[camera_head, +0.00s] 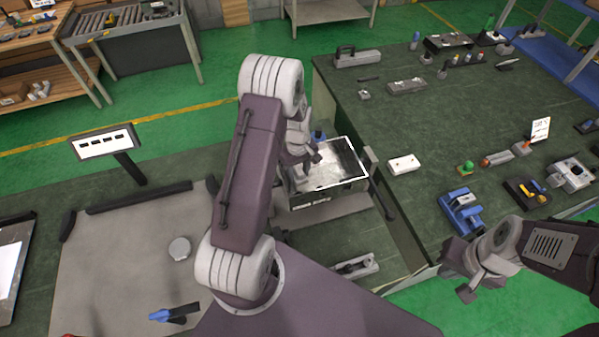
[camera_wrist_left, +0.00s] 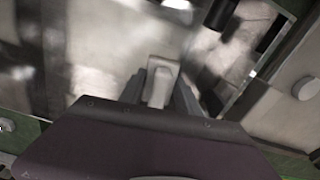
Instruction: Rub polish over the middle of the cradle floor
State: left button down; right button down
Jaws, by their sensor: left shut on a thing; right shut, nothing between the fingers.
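The cradle (camera_head: 352,150) looks like an open box with a shiny, streaked metal floor and a pale rim, right of my left arm. My left gripper (camera_head: 314,158) reaches over its left part, pointing into it. In the left wrist view, my left gripper (camera_wrist_left: 161,90) is shut on a pale block (camera_wrist_left: 160,84), with the bright cradle floor (camera_wrist_left: 110,45) beyond. I cannot tell whether the block touches the floor. My arm hides the cradle's left side in the head view. My right gripper (camera_head: 456,285) is shut and empty, low at the right, away from the cradle.
A dark green bench (camera_head: 440,130) on the right carries several tools, a white box (camera_head: 403,164) and a blue device (camera_head: 461,210). A dark handle bar (camera_head: 382,192) stands close to the cradle's right side. A grey mat (camera_head: 130,250) with a round disc (camera_head: 179,248) lies at left.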

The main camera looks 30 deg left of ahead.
aim_at(297, 169)
pick_arm(q)
jog(key=r, duration=0.1)
jog(key=r+p, duration=0.1)
jog(key=s+a+r+p, duration=0.1)
jog(key=shift+w+d+r+p, duration=0.2)
jog(key=shift+r+p, duration=0.25)
jog(key=shift+r, duration=0.1)
jog(key=shift+w+d+r+p, duration=0.2)
jog(key=shift+r+p, duration=0.25)
jog(key=shift+r, duration=0.1)
jog(key=r, duration=0.1)
jog(key=r+p, duration=0.1)
jog(key=p, duration=0.1)
jog(key=shift+s+a+r, duration=0.25)
jog(key=shift+r, duration=0.25)
jog(key=shift+d, duration=0.1)
jog(key=shift+w+d, duration=0.1)
jog(key=shift+w, duration=0.05)
